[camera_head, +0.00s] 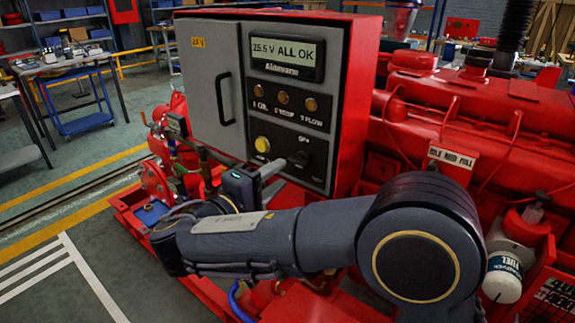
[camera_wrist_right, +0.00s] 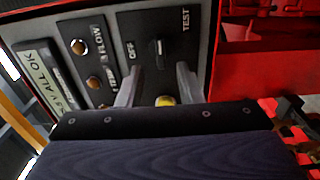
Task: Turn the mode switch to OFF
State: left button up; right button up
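The mode switch (camera_head: 299,160) is a black knob low on the grey control panel, right of a yellow push-button (camera_head: 262,145). In the right wrist view the knob (camera_wrist_right: 160,52) shows between the labels OFF and TEST. Its light mark points toward the top of that picture, not at OFF. My right gripper (camera_head: 276,178) is in front of the panel, fingers toward the switch. Contact with the knob cannot be told. My left gripper is out of view.
The display (camera_head: 287,53) reads "25.5 V ALL OK", above several amber lamps (camera_head: 283,97). A grey door with a black handle (camera_head: 225,99) is left of the panel. Red engine parts (camera_head: 450,115) crowd the right. Pipes and valves (camera_head: 170,165) stand left below the cabinet.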

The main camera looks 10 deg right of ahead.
aim_at(295, 165)
jog(key=x, duration=0.6)
grip_shut()
